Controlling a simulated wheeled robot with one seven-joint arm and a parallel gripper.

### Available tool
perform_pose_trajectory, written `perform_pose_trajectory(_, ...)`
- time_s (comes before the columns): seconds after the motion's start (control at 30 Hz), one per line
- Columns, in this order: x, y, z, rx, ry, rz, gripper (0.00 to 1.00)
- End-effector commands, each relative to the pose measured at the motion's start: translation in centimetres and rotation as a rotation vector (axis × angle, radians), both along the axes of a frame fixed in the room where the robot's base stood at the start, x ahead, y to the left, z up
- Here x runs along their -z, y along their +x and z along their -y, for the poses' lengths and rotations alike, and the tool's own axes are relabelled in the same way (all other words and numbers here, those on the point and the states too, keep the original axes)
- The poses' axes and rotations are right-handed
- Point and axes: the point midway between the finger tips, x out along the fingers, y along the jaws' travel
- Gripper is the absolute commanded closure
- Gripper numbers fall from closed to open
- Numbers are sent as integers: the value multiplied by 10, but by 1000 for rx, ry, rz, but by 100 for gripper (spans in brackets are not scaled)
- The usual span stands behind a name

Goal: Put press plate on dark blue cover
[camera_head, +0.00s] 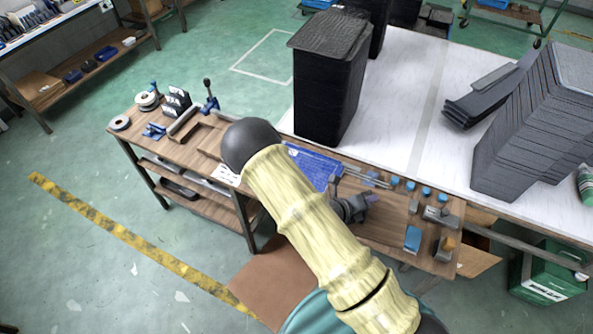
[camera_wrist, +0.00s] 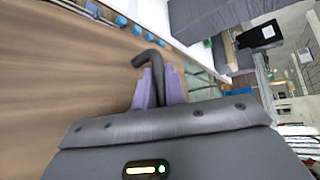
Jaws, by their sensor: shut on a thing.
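My gripper (camera_wrist: 160,75) has purple fingers and is shut on a dark, bent handle (camera_wrist: 150,60). The rest of the held thing is hidden, so I cannot tell whether it is the press plate. In the head view my gripper (camera_head: 366,200) is over the wooden bench, partly behind my pale arm. A blue sheet-like piece (camera_head: 318,165) lies on the bench to its left, partly hidden by the arm. It may be the dark blue cover. No separate press plate can be made out.
The wooden bench (camera_head: 383,232) carries several blue-capped items (camera_head: 410,187) and a blue block (camera_head: 412,239) at right. Thin rods (camera_head: 365,176) lie at its back edge. Tall black stacked trays (camera_head: 327,85) and grey panels (camera_head: 540,120) stand on the white table (camera_head: 405,100) behind.

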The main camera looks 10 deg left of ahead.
Motion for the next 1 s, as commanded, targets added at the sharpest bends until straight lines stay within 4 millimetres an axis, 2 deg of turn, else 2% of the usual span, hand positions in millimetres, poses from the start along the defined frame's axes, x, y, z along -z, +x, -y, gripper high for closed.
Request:
perform_pose_trajectory(0.27,1,1,0,0,0,2,100)
perform_pose_trajectory(0.43,14,13,-9,-12,2,5,100)
perform_pose_trajectory(0.7,51,64,-46,-54,5,9,100)
perform_pose_trajectory(1.0,75,121,-89,-92,6,9,100)
